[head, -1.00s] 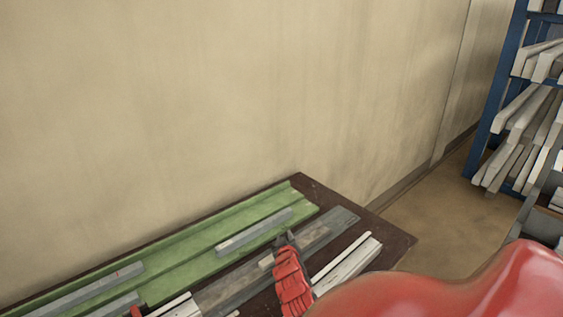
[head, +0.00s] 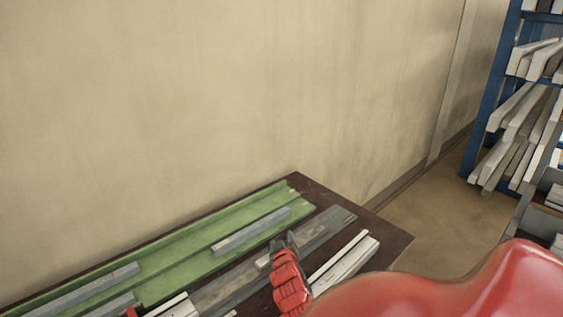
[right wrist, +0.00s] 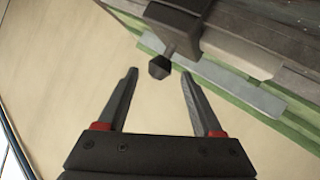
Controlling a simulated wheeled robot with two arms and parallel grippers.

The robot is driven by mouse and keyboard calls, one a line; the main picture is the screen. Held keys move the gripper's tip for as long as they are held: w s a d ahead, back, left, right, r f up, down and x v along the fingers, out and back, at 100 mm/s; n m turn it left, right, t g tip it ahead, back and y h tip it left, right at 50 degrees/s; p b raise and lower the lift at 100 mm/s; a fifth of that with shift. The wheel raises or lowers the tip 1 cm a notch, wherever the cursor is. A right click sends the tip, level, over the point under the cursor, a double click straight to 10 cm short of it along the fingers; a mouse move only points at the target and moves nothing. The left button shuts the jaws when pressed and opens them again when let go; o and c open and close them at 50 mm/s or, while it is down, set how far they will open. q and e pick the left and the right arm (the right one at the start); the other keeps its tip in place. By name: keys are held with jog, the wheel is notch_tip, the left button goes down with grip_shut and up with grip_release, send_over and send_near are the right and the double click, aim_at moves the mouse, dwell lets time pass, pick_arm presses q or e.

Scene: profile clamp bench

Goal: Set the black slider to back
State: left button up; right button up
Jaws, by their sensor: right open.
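My right gripper (head: 284,240) is over the bench's grey rail (head: 325,225) in the head view, its red wrist parts coming up from the bottom. In the right wrist view the right gripper (right wrist: 159,74) is open and empty. A small black knob (right wrist: 160,67) on a short stem shows between its fingertips and looks apart from both. The stem joins a dark block (right wrist: 174,20) at the grey rail, which looks like the black slider. In the head view the slider is mostly hidden by my gripper. My left gripper cannot be made out.
A green channel (head: 170,250) with grey bars lies along the wall side of the dark bench (head: 393,245). Pale profiles (head: 345,260) lie at the near right. A blue rack (head: 485,130) with pale bars stands at the right. A small red piece (head: 131,312) shows at the bottom left.

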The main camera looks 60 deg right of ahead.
jog(key=p+v, duration=0.1)
jog(key=v, duration=1.3)
jog(key=shift+s+a+p, duration=0.2)
jog(key=shift+p, duration=0.1)
